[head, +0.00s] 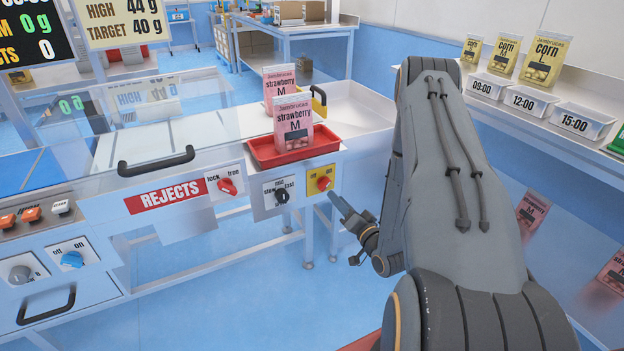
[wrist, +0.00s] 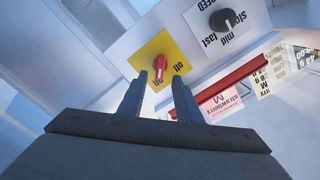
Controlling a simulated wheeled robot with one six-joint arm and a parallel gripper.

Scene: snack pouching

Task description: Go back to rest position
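My gripper (head: 337,202) is in front of the machine's right end, just below and right of the red knob (head: 323,183) on its yellow off/on plate. In the wrist view my gripper (wrist: 161,82) has its two fingers apart with nothing between them. The red knob (wrist: 159,66) shows just beyond the fingertips. Whether a finger touches it I cannot tell. My arm reaches forward and down from the right of the head view.
A red tray (head: 262,152) on the machine's edge holds a pink strawberry pouch (head: 293,124); another stands behind. A black speed knob (head: 282,195) is left of the yellow plate. Corn pouches (head: 541,60) stand on the right-hand shelf. Blue floor (head: 260,305) is clear below.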

